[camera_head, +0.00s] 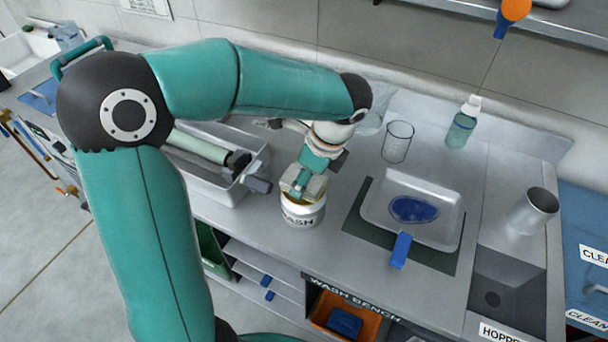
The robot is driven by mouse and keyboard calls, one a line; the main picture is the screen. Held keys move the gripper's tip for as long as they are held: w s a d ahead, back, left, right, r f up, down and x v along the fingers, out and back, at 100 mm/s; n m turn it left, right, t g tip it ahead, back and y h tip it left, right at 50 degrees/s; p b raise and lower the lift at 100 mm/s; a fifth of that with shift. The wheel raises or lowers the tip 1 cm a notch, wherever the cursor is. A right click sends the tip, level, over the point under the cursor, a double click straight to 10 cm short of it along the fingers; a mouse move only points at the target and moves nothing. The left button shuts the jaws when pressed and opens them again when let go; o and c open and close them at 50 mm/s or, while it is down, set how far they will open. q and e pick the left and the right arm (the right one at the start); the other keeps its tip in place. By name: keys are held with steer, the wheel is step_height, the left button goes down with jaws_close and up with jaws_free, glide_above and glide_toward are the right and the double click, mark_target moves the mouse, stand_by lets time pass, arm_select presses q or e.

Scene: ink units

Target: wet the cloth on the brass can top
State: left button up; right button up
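The white can (303,215) with "WASH" lettering stands on the grey bench, left of the white tray. A little of its brass-coloured top (298,203) shows under my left gripper. My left gripper (302,188) points down right over the can top, touching it or very close to it. Its fingers are small and partly hidden, so I cannot tell whether they are shut or what they hold. I cannot make out a cloth for certain. My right gripper is not in view.
A grey bin (212,188) is left.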

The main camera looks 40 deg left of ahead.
arm_select(q)
steer(key=shift+r, duration=0.1)
stand_by(0.4)
step_height(320, 180, up, 7)
steer(key=p, duration=0.6)
steer(key=shift+p, duration=0.35)
stand_by(0.5)
